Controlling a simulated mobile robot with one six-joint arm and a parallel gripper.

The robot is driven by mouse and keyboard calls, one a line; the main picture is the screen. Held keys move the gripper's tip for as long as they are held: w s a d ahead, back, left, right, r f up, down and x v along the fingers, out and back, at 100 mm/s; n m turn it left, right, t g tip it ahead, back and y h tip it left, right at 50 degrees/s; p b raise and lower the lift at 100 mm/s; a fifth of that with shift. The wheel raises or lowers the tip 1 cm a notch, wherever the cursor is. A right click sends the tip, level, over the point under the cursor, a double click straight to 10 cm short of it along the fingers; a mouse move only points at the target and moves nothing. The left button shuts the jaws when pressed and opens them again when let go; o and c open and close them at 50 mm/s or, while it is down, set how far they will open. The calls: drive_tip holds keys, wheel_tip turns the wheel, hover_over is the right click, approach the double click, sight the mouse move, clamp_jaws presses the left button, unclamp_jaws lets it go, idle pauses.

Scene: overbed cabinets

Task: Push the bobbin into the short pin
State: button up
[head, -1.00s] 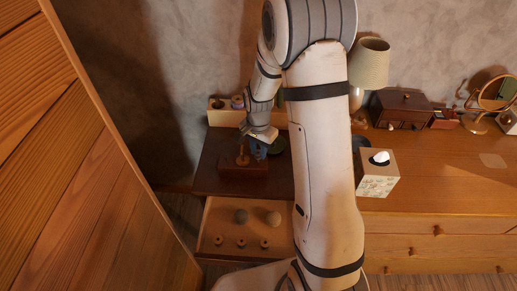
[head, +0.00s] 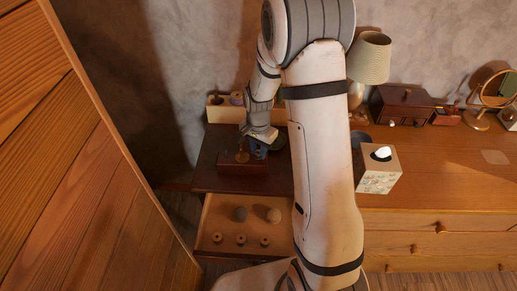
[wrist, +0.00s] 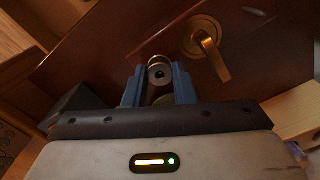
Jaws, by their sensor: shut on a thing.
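My gripper (head: 257,151) is over the dark cabinet top, just right of the brass pin (head: 242,154) on a dark wooden block (head: 238,168). In the wrist view its blue fingers (wrist: 159,88) are shut on a small round bobbin (wrist: 158,73) with a hole in its near end. The brass pin (wrist: 213,56) rises from a round brass base to the right of the bobbin and is apart from it. I cannot make out a short pin; the fingers and bobbin hide the part of the block below them.
An open drawer (head: 216,223) below holds two balls and several small knobs or spools. A light box (head: 222,109) stands behind the block. A tissue box (head: 378,172) and a lamp (head: 369,60) stand to the right, and a wooden panel (head: 70,180) closes the left.

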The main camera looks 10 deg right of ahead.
sight(258, 153)
drive_tip(key=shift+f, duration=0.4)
drive_tip(key=o, duration=1)
drive_tip(key=shift+r, duration=0.1)
wheel_tip(258, 153, up, 8)
drive_tip(key=shift+f+b, duration=0.15)
drive_tip(key=shift+b, duration=0.15)
